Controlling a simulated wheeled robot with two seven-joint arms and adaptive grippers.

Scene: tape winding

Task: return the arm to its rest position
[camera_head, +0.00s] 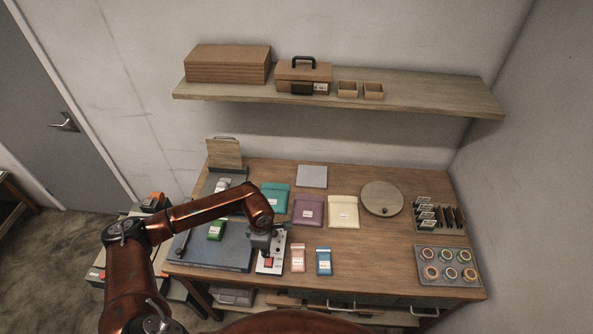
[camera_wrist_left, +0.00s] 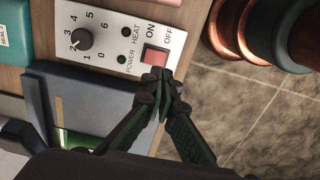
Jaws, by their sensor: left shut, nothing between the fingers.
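My left arm (camera_head: 190,212) comes in from the left, and my left gripper (camera_head: 268,236) is over the front of the workbench (camera_head: 380,280). Its fingers (camera_wrist_left: 160,80) are closed together in the left wrist view, with nothing between them. The fingertips are close to the red switch (camera_wrist_left: 155,55) of a white control panel (camera_wrist_left: 115,30) marked POWER, HEAT, ON and OFF; I cannot tell if they touch it. The panel also shows in the head view (camera_head: 277,256). My right gripper is not in view.
A grey-blue machine base (camera_head: 215,250) lies left of the panel. Pink (camera_head: 298,257) and blue (camera_head: 324,261) packets lie to its right, with teal, purple and cream pouches behind. A round wooden disc (camera_head: 382,198) and a tray of round lids (camera_head: 420,264) are at right. A shelf (camera_head: 420,99) hangs above.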

